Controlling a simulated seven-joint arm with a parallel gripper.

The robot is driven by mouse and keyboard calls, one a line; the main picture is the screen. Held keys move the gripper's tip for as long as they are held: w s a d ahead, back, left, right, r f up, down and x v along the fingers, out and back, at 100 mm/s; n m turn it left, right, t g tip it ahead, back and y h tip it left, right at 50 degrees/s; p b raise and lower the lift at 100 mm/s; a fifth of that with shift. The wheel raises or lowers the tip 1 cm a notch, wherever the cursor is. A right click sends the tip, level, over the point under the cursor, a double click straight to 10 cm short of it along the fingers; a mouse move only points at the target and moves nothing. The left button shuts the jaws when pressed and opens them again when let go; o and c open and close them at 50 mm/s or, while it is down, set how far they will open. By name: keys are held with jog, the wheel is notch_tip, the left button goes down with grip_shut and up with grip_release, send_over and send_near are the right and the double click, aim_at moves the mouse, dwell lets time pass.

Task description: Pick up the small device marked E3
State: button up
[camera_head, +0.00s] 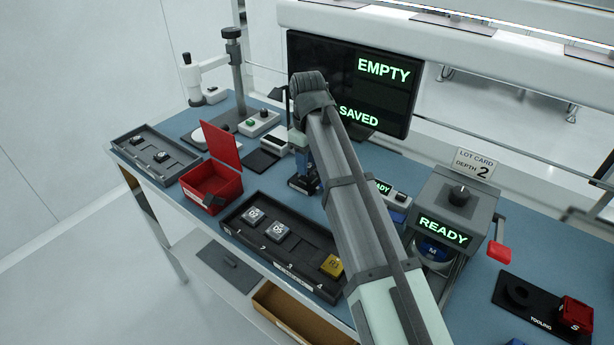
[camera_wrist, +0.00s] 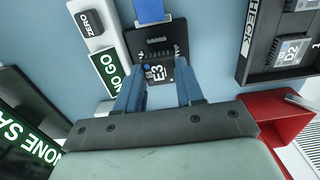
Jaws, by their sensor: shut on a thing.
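The device marked E3 (camera_wrist: 160,71) is a small dark square with white lettering, seen in the wrist view. It is at the near end of a black socket fixture (camera_wrist: 155,32), with rows of pins showing beyond it. My gripper (camera_wrist: 157,76) has its two blue fingers on either side of E3 and is shut on it. I cannot tell whether E3 is still seated or slightly raised. In the head view my gripper (camera_head: 304,168) is low over the bench behind the device tray, and my arm partly hides that area; E3 cannot be made out there.
An open red box (camera_head: 212,190) is left of my gripper. A black tray (camera_head: 290,255) in front holds two grey devices and a yellow one (camera_head: 332,266). A screen (camera_head: 350,85) stands behind. A READY machine (camera_head: 455,210) is at right. Blue bench (camera_head: 285,195) shows between them.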

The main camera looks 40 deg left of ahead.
jog(key=shift+r, duration=1.15)
